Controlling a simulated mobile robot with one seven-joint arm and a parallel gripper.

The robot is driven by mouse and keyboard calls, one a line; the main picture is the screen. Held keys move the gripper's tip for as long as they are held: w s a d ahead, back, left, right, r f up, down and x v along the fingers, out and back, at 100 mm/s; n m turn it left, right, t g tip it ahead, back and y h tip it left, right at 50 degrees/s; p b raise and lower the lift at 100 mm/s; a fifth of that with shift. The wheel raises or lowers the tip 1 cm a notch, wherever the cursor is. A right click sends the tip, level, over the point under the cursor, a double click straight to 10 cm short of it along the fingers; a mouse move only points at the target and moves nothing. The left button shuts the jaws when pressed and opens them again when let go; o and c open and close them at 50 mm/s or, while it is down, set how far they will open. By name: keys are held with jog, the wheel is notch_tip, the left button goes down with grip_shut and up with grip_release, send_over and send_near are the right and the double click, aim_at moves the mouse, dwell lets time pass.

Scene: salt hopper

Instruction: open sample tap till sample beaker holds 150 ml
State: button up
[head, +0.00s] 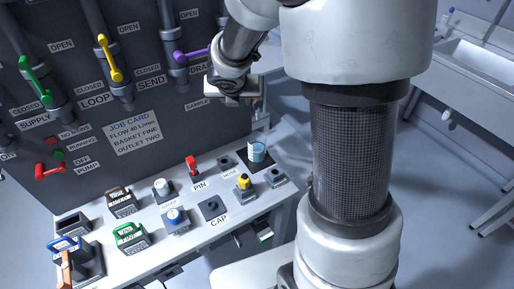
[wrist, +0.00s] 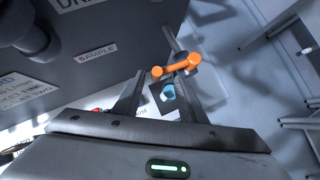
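The sample tap shows in the wrist view as an orange handle (wrist: 180,67) just beyond my fingertips; in the head view my gripper hides it. The sample beaker (head: 257,152) stands upright on a dark square at the bench's back right and looks blue inside; its level is too small to read. In the wrist view the beaker (wrist: 168,92) shows partly, below the handle. My gripper (wrist: 160,78) is open, its fingers spread with nothing held between them. In the head view my gripper (head: 236,88) is in front of the panel, beside the SAMPLE label (head: 197,104), above the beaker.
The dark panel (head: 135,80) carries green (head: 33,78), yellow (head: 110,57) and purple (head: 190,55) valve handles and a red pump lever (head: 48,170). Several small items stand on the bench left of the beaker, including a red pin (head: 192,165). A sink (head: 480,62) is far right.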

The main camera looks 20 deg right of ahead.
jog(key=p+v, duration=0.3)
jog(key=v, duration=0.2)
jog(key=shift+a+r, duration=0.1)
dwell(0.3)
jog(key=p+v, duration=0.5)
jog(key=v, duration=1.2)
jog(key=s+d+r+m+g+y, duration=0.1)
jog(key=s+m, duration=0.6)
jog(key=m, duration=0.9)
jog(key=s+r+m+g+y, duration=0.1)
jog(key=s+m, duration=0.6)
jog(key=m, duration=0.9)
jog(key=shift+s+d+r+y, duration=0.3)
jog(key=shift+d+y, duration=0.1)
